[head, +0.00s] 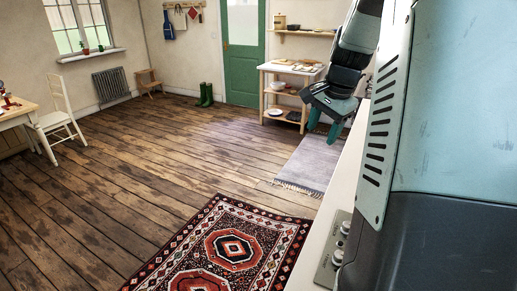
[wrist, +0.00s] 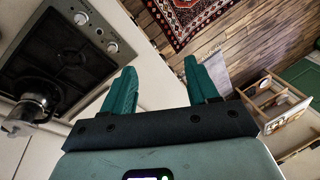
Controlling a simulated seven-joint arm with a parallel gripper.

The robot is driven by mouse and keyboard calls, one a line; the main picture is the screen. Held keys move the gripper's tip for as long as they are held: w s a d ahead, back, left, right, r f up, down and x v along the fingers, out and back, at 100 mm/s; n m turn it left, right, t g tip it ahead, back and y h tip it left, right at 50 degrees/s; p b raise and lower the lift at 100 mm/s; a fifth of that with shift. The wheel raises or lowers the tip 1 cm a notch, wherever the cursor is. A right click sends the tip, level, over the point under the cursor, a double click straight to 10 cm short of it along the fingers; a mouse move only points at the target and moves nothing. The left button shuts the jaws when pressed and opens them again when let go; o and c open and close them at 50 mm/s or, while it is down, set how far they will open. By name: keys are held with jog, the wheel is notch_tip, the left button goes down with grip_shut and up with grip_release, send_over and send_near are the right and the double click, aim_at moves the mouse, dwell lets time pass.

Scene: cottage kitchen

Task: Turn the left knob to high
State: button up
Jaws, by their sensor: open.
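In the wrist view a hob (wrist: 62,50) lies at the upper left, with a dark cooktop and a metal control strip. Two pale round knobs stand on the strip, one near the top (wrist: 81,18) and one lower (wrist: 112,48). Their settings are too small to read. In the head view, the two knobs (head: 345,228) (head: 338,257) show at the edge of the counter, partly beside my body. My gripper (head: 325,125) is open and empty, well beyond the knobs in the head view. In the wrist view its fingers (wrist: 160,68) are apart, right of the knobs and touching nothing.
A patterned rug (head: 230,250) lies on the wooden floor. A shelf unit (head: 283,95) stands at the back. The space around my fingers looks clear.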

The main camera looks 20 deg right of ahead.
jog(key=s+d+f+m+y, duration=0.1)
jog(key=s+d+f+m, duration=0.2)
jog(key=d+f, duration=0.4)
jog(key=s+d+f+m+g+y, duration=0.15)
jog(key=d+f+m, duration=0.25)
jog(key=f, duration=0.5)
jog(key=s+d+f+m+y, duration=0.1)
jog(key=s+d+f+m, duration=0.2)
jog(key=d+f, duration=0.35)
jog(key=x, duration=1.1)
jog(key=shift+w+a+f, duration=0.1)
jog(key=shift+w+a, duration=0.05)
jog(key=shift+a, duration=0.3)
jog(key=c, duration=1)
jog(key=shift+c, duration=0.2)
